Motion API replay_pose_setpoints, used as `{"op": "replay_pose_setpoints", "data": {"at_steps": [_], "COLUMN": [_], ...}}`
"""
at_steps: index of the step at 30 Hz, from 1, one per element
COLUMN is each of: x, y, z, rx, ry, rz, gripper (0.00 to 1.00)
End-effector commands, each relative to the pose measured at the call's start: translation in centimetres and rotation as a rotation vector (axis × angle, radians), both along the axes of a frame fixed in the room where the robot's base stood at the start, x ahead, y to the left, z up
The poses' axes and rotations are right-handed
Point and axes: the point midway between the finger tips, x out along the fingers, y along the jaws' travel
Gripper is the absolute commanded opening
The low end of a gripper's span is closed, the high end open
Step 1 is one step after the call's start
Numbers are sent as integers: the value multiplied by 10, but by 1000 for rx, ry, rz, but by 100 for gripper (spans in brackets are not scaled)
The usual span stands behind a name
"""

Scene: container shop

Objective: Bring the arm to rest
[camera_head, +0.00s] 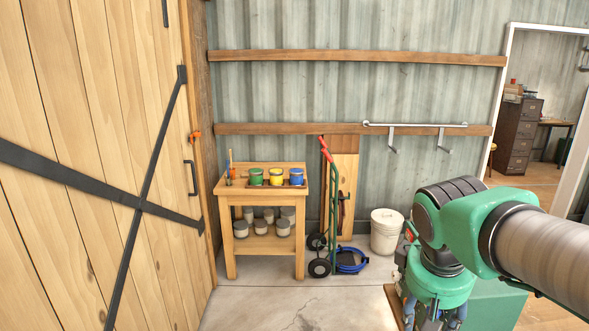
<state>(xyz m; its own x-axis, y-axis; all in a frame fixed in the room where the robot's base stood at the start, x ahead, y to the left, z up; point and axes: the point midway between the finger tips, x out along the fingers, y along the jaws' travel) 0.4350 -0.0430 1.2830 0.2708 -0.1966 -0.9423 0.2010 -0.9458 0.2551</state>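My arm (455,225) reaches in from the right edge, green at the joints with a grey-brown sleeve. It bends downward at the wrist. My gripper (432,316) hangs below the wrist at the bottom edge, in front of a green surface. Its fingertips are cut off or too small to make out, so I cannot tell whether it is open or holds anything.
A wooden workbench (250,190) with green, yellow and blue paint cans stands against the corrugated wall. A red and green hand truck (327,200) and a white bucket (386,232) stand beside it. A wooden door (90,120) fills the left. Concrete floor in the middle is clear.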

Motion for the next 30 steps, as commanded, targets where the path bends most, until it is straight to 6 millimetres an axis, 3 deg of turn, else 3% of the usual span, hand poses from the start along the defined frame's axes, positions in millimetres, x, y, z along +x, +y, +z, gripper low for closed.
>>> {"op": "replay_pose_setpoints", "data": {"at_steps": [6,15,21,30], "x": [-45,-92,-105,-107], "y": [16,36,42,43], "z": [-6,-20,-26,-27], "rx": [103,234,276,283], "ry": [-91,-198,-232,-236], "rz": [-64,-143,-169,-174], "gripper": [52,52,52,52]}}
